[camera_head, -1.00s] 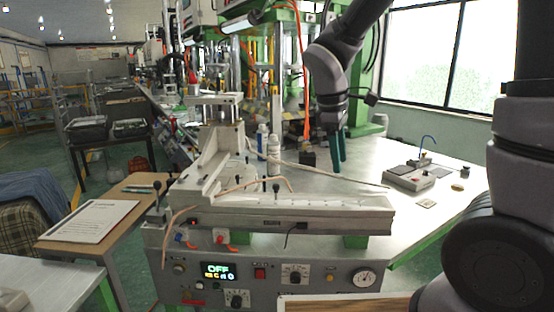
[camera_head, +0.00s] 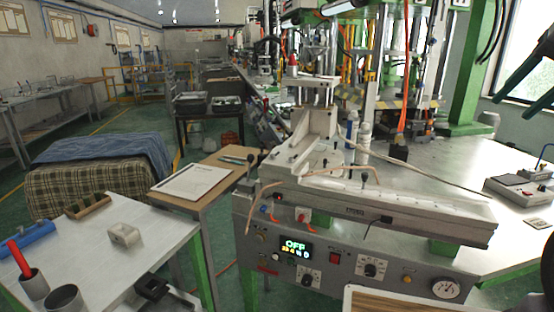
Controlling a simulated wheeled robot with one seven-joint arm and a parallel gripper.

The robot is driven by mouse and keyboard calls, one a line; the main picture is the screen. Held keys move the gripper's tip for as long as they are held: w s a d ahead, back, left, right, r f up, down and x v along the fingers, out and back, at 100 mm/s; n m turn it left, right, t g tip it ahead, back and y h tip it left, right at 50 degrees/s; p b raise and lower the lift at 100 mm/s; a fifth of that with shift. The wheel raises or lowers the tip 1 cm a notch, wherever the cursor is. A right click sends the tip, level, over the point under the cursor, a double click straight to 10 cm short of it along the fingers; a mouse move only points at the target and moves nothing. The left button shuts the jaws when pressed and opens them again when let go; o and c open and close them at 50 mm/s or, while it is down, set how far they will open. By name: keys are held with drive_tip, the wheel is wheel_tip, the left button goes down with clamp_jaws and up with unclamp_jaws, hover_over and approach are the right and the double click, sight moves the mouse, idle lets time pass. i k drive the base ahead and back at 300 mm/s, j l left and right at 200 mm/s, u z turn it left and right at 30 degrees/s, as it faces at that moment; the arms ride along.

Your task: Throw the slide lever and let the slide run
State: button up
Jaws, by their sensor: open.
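The injection machine's grey slide bed (camera_head: 420,208) lies along the front of the metal bench, with an upright block (camera_head: 318,125) at its left end. A lever with a black ball knob (camera_head: 251,159) stands at the machine's left end. Smaller black knobs (camera_head: 363,177) stand on the bed; I cannot tell for certain which is the slide lever. The panel display (camera_head: 295,247) below reads OFF. My gripper (camera_head: 512,106) shows only as dark teal fingers at the upper right edge, open and empty, high and well apart from the levers. Its body is out of view.
A pale table (camera_head: 130,250) at left holds a red-handled tool in a cup, a blue item and small blocks. A paper sheet (camera_head: 195,182) lies on a wooden side table. A grey control box (camera_head: 518,190) sits on the bench at right. Hoses (camera_head: 330,172) cross the bed.

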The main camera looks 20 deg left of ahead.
sight(250, 157)
drive_tip(key=u, duration=1.25)
drive_tip(key=i+j+u, duration=0.25)
drive_tip(key=i, duration=0.35)
drive_tip(key=j, duration=0.1)
